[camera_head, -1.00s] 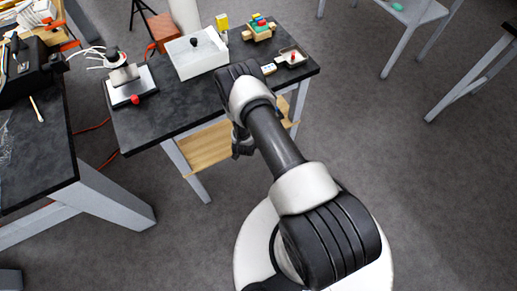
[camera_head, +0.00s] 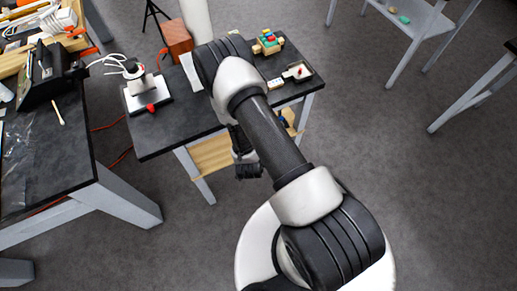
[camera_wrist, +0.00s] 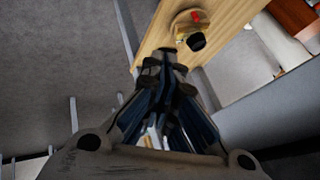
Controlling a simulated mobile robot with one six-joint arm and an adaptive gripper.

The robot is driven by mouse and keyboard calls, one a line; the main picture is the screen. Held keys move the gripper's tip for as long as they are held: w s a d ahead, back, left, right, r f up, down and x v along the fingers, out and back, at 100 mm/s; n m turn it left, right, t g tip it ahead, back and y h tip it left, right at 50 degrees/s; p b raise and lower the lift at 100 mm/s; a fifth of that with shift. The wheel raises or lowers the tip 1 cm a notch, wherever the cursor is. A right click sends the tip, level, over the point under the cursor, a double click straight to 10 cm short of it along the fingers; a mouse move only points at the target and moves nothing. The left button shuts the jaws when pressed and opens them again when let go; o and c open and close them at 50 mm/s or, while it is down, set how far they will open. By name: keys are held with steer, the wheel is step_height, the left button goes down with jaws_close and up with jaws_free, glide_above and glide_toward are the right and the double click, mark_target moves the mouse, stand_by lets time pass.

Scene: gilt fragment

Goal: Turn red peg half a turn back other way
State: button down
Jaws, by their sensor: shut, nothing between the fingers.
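In the wrist view, a small red piece (camera_wrist: 196,16) stands on a round tan disc (camera_wrist: 180,25) at the top, beside a black knob (camera_wrist: 196,42). The disc sits on a pale wooden board (camera_wrist: 226,22). Whether this red piece is the red peg, I cannot tell. My gripper (camera_wrist: 172,58) is shut and empty, its tips pointing toward the board, just short of the disc in the picture. In the head view my gripper (camera_head: 248,170) hangs low in front of the wooden shelf (camera_head: 212,157) under the black table; the disc is hidden there.
On the black table (camera_head: 190,130) are a wooden toy with coloured tops (camera_head: 268,42), a small tray with a red item (camera_head: 298,72), and a white-based device with a red knob (camera_head: 151,107). My arm hides much of a white box.

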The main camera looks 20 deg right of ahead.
steer(key=s+d+f+m+g+y, duration=0.15)
steer(key=s+f+m+g, duration=0.3)
steer(key=s, duration=0.45)
steer(key=s+f+m+g+y, duration=0.25)
steer(key=s+f+g, duration=0.3)
steer(key=s, duration=0.35)
steer(key=w+a+f+m+t+y+p, duration=0.25)
steer(key=w+a+m+t+y, duration=0.3)
steer(key=w, duration=0.35)
steer(key=w+d+r+m+t+h, duration=0.1)
steer(key=w+d+m+t+h, duration=0.25)
steer(key=w+d+t, duration=0.65)
steer(key=w+f+b, duration=0.1)
steer(key=w+f, duration=0.1)
steer(key=w, duration=0.1)
steer(key=w+a+f+g+b, duration=0.1)
steer(key=w+f+b, duration=0.1)
steer(key=w, duration=0.2)
steer(key=w+f+g+y+b, duration=0.1)
steer(key=w+f+b, duration=0.1)
steer(key=w, duration=0.2)
steer(key=shift+a+f+g, duration=0.1)
steer(key=shift+a+g, duration=0.15)
steer(key=shift+a, duration=0.15)
steer(key=shift+w+a, duration=0.25)
steer(key=shift+w, duration=0.45)
